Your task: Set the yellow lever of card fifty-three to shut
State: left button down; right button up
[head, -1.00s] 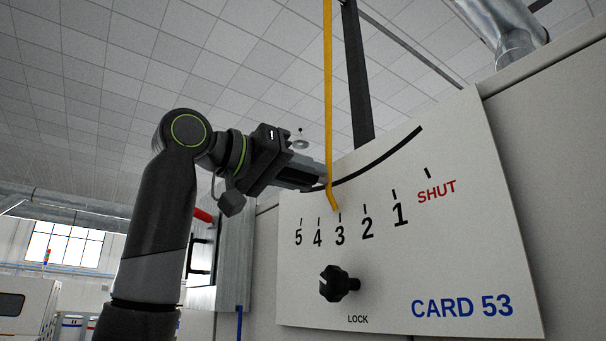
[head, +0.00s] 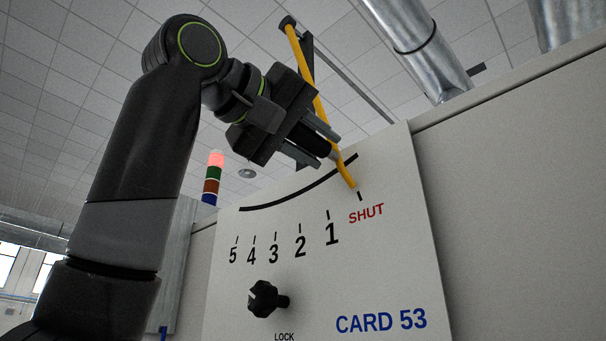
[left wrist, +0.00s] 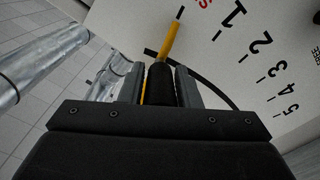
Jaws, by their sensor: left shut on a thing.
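The yellow lever (head: 322,110) hangs across the white CARD 53 plate (head: 394,260). Its lower tip points at the short black mark above the red word SHUT (head: 366,214), right of the 1. My left gripper (head: 325,153) is shut on the lever's black grip, which stands out from the plate. In the left wrist view the black grip (left wrist: 160,86) lies between the two fingers and the lever's yellow tip (left wrist: 171,40) reaches toward the SHUT mark. My right gripper is in neither view.
A black star knob (head: 267,298) above the word LOCK sticks out low on the plate. A signal tower (head: 212,178) with a lit red top stands behind, left of the plate. A metal duct (head: 430,50) runs overhead.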

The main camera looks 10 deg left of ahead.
pick_arm(q)
jog(key=c, duration=1.3)
grip_release()
jog(key=shift+s+d+r, duration=0.15)
jog(key=shift+o, duration=1.1)
jog(key=shift+d, duration=0.2)
jog(key=shift+s+d, duration=0.15)
jog(key=shift+d, duration=0.05)
jog(key=shift+a, duration=0.5)
jog(key=b+v, duration=0.6)
jog(key=v, duration=1.1)
